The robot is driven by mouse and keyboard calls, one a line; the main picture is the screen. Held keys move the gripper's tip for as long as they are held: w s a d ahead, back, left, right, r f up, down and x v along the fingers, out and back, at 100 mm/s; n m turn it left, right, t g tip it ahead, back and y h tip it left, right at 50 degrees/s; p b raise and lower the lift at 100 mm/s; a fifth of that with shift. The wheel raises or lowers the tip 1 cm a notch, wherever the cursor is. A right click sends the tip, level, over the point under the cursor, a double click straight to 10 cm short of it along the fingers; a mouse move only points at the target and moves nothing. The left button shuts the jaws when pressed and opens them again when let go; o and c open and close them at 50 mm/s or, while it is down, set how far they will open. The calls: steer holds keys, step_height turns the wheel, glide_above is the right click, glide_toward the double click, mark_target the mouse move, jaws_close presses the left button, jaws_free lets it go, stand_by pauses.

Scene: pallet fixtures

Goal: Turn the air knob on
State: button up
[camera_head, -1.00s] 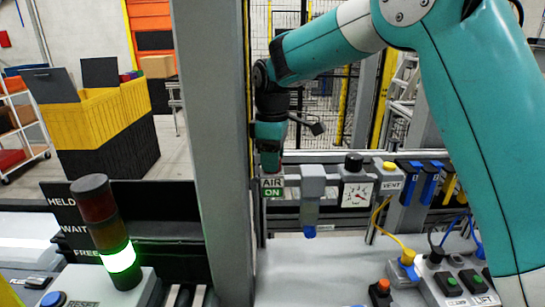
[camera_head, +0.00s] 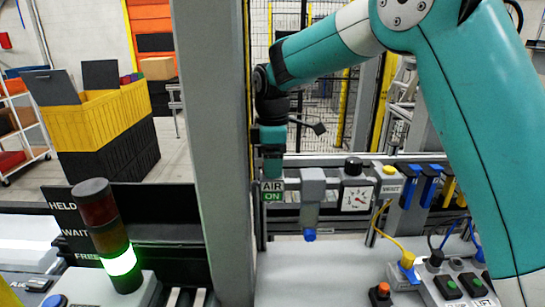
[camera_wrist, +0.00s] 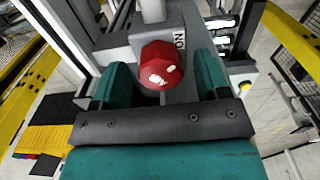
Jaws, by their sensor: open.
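The air knob (camera_wrist: 160,66) is red and sits between the two teal fingers of my gripper (camera_wrist: 160,85) in the wrist view. The fingers stand apart on either side of it, with a gap at least on the right side. A grey body beside it carries a label reading "ON" (camera_wrist: 180,41). In the head view my gripper (camera_head: 271,168) points down just above the "AIR ON" sign (camera_head: 272,191). The knob is hidden there behind my gripper and the sign.
Right of the sign stand a grey filter unit (camera_head: 312,190), a dial gauge (camera_head: 356,194) and a yellow-topped vent button (camera_head: 390,171). A grey post (camera_head: 212,150) rises close on the left. A stack light (camera_head: 110,235) glows green at the lower left.

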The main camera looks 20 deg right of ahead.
step_height(320, 180, up, 17)
steer(key=b, duration=0.1)
steer(key=shift+r, duration=0.2)
stand_by(0.5)
steer(key=s+a+f+m+y+b, duration=0.2)
steer(key=s+f+m+b, duration=0.1)
steer(key=s+f, duration=0.8)
steer(key=s+a+f+m+y+b, duration=0.2)
steer(key=s+f+m+b, duration=0.2)
steer(key=s+f, duration=0.8)
steer(key=s, duration=0.8)
steer(key=shift+s+a+m, duration=0.2)
steer(key=shift+a+m, duration=0.1)
